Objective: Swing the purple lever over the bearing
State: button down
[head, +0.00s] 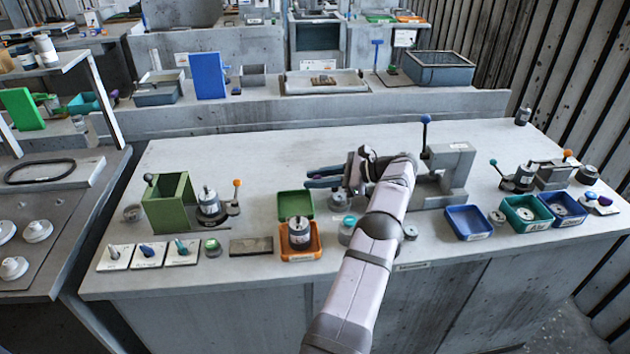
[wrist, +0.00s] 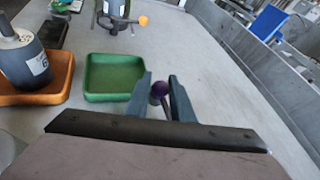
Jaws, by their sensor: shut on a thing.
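My gripper (head: 310,178) reaches left over the middle of the bench in the head view, a little above the table. In the wrist view my gripper (wrist: 160,85) has its two blue-grey fingers on either side of the purple lever's round knob (wrist: 160,88), shut on it. A short dark stem shows below the knob; its lower part is hidden by my gripper. The lever is not clearly visible in the head view, where my gripper and arm cover that spot. I cannot pick out the bearing in either view.
A green tray (wrist: 115,78) and an orange tray (head: 300,255) holding a dark cylinder (head: 299,232) are near my gripper. A grey frame with a blue-knobbed lever (head: 426,120) stands right of my arm. Blue tray (head: 468,222) and other fixtures are farther right.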

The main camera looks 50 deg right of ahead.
jog(key=shift+s+d+r, duration=0.15)
jog(key=shift+s, duration=0.15)
jog(key=c, duration=1.6)
grip_release()
jog(key=shift+s, duration=0.1)
notch_tip(320, 180, up, 9)
jog(key=shift+f+p, duration=0.2)
jog(key=shift+p, duration=0.75)
jog(key=shift+r+p, duration=0.65)
